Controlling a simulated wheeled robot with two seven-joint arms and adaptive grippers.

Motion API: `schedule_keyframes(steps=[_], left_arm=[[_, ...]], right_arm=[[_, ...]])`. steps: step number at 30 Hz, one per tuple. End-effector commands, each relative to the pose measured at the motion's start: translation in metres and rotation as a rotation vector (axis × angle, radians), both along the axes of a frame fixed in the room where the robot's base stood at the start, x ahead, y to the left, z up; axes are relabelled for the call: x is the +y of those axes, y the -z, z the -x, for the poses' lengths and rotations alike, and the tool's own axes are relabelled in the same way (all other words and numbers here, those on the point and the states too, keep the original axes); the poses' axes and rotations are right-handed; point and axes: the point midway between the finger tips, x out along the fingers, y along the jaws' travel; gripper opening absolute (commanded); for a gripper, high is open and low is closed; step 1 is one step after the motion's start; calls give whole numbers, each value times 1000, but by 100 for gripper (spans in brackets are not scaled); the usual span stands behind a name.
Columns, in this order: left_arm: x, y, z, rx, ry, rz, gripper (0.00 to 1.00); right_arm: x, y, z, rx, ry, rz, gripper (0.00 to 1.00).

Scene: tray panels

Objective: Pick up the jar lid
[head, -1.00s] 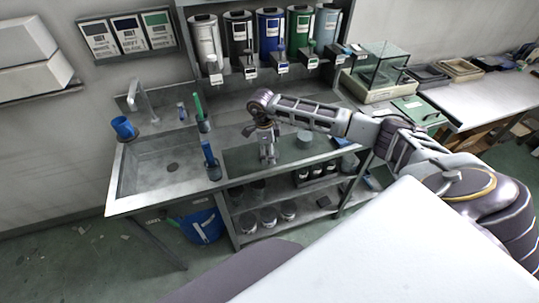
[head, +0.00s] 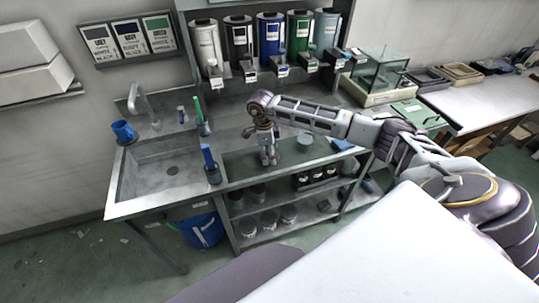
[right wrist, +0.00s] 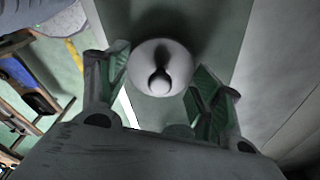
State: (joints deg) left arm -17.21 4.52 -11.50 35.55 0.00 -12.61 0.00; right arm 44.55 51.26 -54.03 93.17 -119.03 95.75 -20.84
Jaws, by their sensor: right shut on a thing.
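A pale round lid with a knob (right wrist: 160,68) shows in the right wrist view, between the two green-padded fingers of my right gripper (right wrist: 160,78). The gripper is shut on it. In the head view my right gripper (head: 268,157) points down over the dark green mat on the bench. The lid cannot be made out there. My left gripper is not in view.
A grey round thing (head: 304,139) stands on the mat right of the gripper. A blue brush (head: 210,164) and a sink (head: 165,165) are to the left. Several dispensers (head: 270,35) hang behind, and a glass case (head: 382,72) stands at the back right.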

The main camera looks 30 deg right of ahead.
Motion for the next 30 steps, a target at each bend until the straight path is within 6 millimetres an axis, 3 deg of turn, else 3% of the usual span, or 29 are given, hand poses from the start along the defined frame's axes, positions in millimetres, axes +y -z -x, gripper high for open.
schedule_keyframes(steps=[18, 30], left_arm=[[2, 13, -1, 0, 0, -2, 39], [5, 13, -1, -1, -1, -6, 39]], right_arm=[[-1, -80, -1, -2, 1, 0, 49], [0, -90, 0, 0, 1, 0, 49]])
